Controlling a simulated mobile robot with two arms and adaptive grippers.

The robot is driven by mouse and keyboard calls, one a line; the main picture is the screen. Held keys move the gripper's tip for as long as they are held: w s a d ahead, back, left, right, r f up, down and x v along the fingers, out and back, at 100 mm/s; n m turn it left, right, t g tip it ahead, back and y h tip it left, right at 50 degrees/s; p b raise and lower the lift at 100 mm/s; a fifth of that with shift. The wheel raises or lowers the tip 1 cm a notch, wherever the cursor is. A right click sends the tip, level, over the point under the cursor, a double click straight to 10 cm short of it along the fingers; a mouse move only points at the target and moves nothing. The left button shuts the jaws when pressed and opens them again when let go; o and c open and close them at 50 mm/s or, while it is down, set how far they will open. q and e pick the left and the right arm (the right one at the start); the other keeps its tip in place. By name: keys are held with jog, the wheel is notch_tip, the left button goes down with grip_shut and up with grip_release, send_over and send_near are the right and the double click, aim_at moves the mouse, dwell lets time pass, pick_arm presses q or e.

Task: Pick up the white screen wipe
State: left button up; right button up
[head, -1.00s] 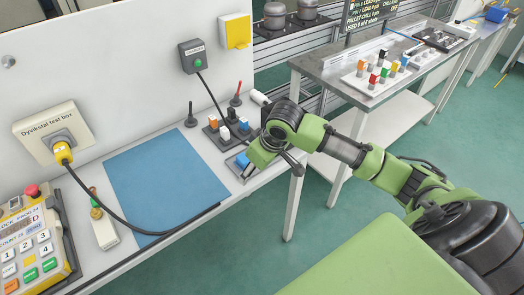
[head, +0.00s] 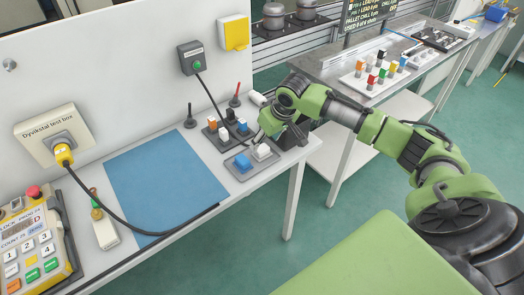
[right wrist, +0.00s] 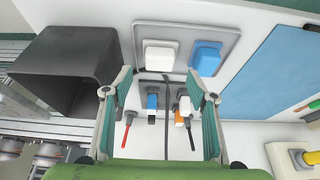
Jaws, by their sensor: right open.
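A white block (head: 262,152), which fits the white screen wipe, lies beside a blue block (head: 243,161) on a small grey tray (head: 240,174) near the bench's front edge. My right gripper (head: 262,136) is over the bench just behind the white block, not touching it as far as I can tell. In the right wrist view the white block (right wrist: 160,54) is beyond the spread fingertips of the open, empty gripper (right wrist: 160,82), with the blue block to its right. My left gripper is not in view.
A dark holder (head: 211,135) with orange, white and blue pieces stands behind the tray. A black open box (right wrist: 62,60) is close left of the fingers in the right wrist view. A blue mat (head: 155,190) and a cable lie to the left.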

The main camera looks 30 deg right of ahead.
aim_at(263, 148)
jog(key=x, duration=0.2)
jog(key=p+x, duration=0.1)
jog(key=x, duration=0.1)
jog(key=shift+s+f, duration=0.2)
jog(key=shift+w+f, duration=0.2)
jog(key=shift+f, duration=0.25)
jog(key=c, duration=1.1)
jog(key=shift+r, duration=0.5)
notch_tip(263, 148, up, 2)
jog(key=shift+r, duration=0.2)
jog(key=s+a+r+b, duration=0.3)
jog(key=s+a+r, duration=0.6)
jog(key=s, duration=0.1)
jog(key=shift+a+r, duration=0.3)
jog(key=shift+r, duration=0.05)
